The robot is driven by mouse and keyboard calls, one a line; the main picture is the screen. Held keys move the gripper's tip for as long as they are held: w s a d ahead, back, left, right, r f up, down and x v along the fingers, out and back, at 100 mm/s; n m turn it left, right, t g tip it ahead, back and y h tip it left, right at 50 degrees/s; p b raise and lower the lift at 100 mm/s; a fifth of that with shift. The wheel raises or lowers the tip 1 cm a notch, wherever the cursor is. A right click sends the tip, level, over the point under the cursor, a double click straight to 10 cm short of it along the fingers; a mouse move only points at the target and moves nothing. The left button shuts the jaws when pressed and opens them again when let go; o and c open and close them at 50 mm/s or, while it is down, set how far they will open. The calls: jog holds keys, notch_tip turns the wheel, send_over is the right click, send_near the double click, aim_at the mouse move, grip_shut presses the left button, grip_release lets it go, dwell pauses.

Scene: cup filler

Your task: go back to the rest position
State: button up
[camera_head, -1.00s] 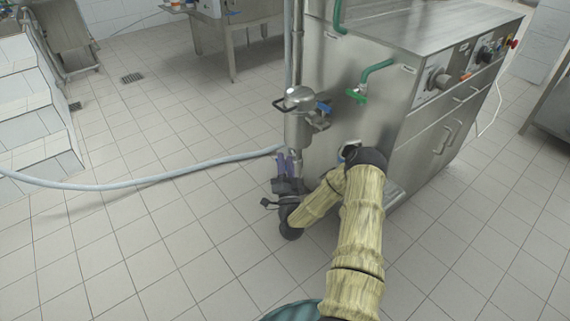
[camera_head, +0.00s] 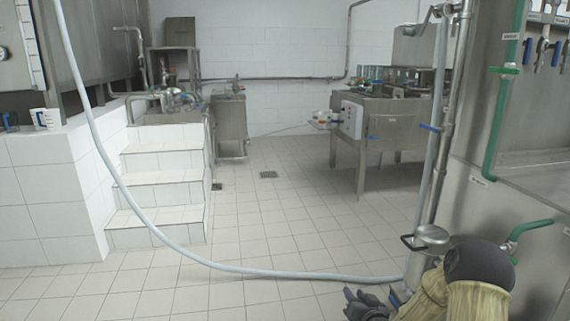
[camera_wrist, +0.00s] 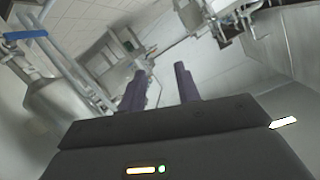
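My gripper (camera_head: 358,296) shows at the bottom of the head view, low in front of the steel machine, with my arm bent beside it. In the wrist view my gripper (camera_wrist: 160,72) has its two purple fingers apart, with nothing between them. The picture there is tilted and partly dim. No held object is visible.
The steel machine (camera_head: 480,210) with green pipes (camera_head: 524,230) stands close at the right. A grey hose (camera_head: 232,269) runs across the floor towards it. White tiled steps (camera_head: 165,195) stand at the left, a steel table (camera_head: 395,125) further back. The middle floor (camera_head: 285,215) is clear.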

jog(key=s+a+r+n+g+h, duration=0.1)
jog(key=s+a+r+g, duration=0.2)
jog(key=s, duration=0.7)
jog(key=s+a+r+n+g+h+p, duration=0.1)
jog(key=s+r+g, duration=0.3)
jog(key=s, duration=0.6)
jog(key=s+a+r+g, duration=0.2)
jog(key=s+g, duration=0.4)
jog(key=s, duration=0.4)
notch_tip(320, 180, up, 35)
jog(key=p, duration=3.5)
jog(key=shift+w+d, duration=0.3)
jog(key=shift+w, duration=0.1)
jog(key=shift+d, duration=0.15)
